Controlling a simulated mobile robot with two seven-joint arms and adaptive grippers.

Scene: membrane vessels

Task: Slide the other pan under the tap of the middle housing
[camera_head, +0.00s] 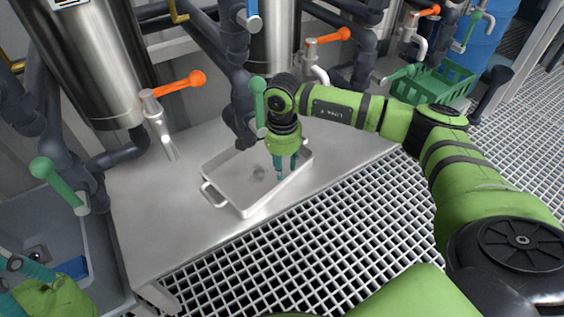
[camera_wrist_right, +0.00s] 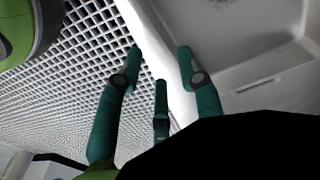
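A light grey rectangular pan (camera_head: 235,205) with a handle at its left end lies on the steel bench (camera_head: 150,220). My right gripper (camera_head: 282,170) is lowered at the pan's front right side. In the right wrist view the fingers (camera_wrist_right: 160,62) stand apart on either side of the pan's wall (camera_wrist_right: 158,45); firm contact is not clear. The middle housing (camera_head: 273,45) is a steel cylinder behind my right arm. Its orange-handled tap (camera_head: 314,68) is up and right of the pan. My left gripper (camera_head: 15,265) shows only partly at the lower left; its opening is unclear.
The left housing (camera_head: 85,60) has an orange-handled tap (camera_head: 160,125) up and left of the pan. Green-handled valves (camera_head: 258,102) and dark pipes hang near my right gripper. A green crate (camera_head: 430,85) stands far right. Grating (camera_head: 300,240) lies in front.

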